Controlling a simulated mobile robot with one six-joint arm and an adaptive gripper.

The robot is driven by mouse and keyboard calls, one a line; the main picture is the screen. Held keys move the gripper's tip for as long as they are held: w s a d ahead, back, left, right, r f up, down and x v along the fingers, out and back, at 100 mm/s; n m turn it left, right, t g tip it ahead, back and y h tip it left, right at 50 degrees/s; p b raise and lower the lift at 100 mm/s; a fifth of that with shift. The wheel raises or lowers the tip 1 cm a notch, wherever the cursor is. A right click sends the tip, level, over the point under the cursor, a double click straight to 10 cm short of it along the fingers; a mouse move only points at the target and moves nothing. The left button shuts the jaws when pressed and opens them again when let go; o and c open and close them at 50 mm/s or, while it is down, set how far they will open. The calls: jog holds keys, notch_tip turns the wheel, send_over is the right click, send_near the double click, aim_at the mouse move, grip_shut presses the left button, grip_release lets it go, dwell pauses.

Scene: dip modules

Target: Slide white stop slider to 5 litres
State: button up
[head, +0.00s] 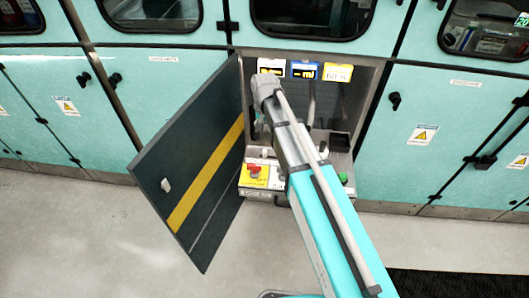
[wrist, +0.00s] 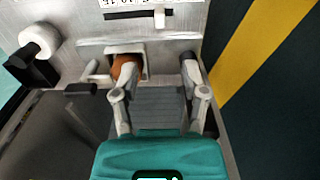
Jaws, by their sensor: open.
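A small white slider tab (wrist: 159,18) sits near the right end of a dark horizontal slot (wrist: 125,14) at the top of the wrist view. A white strip with black numbers (wrist: 123,3) lies above the slot, cut off by the frame edge, so I cannot tell which mark the tab is at. My gripper (wrist: 158,75) is open and empty, with its two fingers apart below the slot and not touching the tab. In the head view my arm reaches into the open cabinet, and its end hides the slider.
A dark door with a yellow stripe (head: 207,176) stands open left of the cabinet and close right in the wrist view. A white rounded knob (wrist: 38,40) on a black mount sticks out left. An orange-brown thing (wrist: 122,69) sits in a white frame behind my left finger. A red button (head: 254,170) is below.

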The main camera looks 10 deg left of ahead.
aim_at(264, 150)
jog(key=shift+f+b, duration=6.3)
jog(key=shift+f, duration=0.25)
grip_shut()
